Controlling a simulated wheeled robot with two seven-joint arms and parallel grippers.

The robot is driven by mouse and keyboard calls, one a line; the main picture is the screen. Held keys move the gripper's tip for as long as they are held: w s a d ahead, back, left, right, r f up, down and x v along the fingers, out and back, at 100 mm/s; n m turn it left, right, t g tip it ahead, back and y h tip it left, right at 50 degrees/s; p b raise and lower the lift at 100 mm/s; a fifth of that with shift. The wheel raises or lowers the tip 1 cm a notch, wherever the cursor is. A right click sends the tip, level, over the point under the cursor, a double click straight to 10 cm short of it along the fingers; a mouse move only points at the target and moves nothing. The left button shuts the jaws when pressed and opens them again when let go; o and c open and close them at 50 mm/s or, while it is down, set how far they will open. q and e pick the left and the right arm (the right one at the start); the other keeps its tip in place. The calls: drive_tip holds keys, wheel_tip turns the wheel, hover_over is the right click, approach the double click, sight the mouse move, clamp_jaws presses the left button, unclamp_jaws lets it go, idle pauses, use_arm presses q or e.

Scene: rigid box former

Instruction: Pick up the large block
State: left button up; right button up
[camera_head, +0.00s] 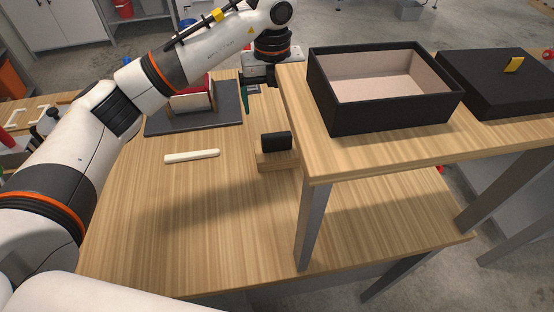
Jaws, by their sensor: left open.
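A black block (276,141) sits upright on a light wooden block (277,160) on the lower table (200,230), near its right side. I cannot tell for certain which of these is the large block. My left gripper (256,92) points down above the table, behind the black block in the picture and apart from it. Its jaws are open and look empty; the raised tabletop hides part of it. My right gripper is not in view.
An open black box (384,117) and a black lid (490,98) with a yellow tab stand on the raised tabletop (420,145). A white bar (192,156) lies on the lower table. A dark mat (222,118) holds a red and white item (191,101). The front is clear.

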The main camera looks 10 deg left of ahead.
sight(277, 134)
use_arm(q)
wheel_tip(277, 134, down, 6)
drive_tip(key=shift+f+p, duration=0.1)
drive_tip(key=shift+p, duration=0.8)
drive_tip(key=shift+d+f+p, duration=0.15)
drive_tip(key=shift+f+p, duration=0.2)
drive_tip(key=shift+f, duration=0.15)
drive_tip(key=f, duration=0.2)
drive_tip(key=f+p, duration=0.1)
drive_tip(key=shift+d+f, duration=0.2)
drive_tip(key=shift+f, duration=0.15)
drive_tip(key=shift+w+f, duration=0.1)
drive_tip(key=shift+f, duration=0.3)
drive_tip(key=shift+c, duration=0.2)
drive_tip(key=shift+r, duration=0.1)
drive_tip(key=c, duration=1.1)
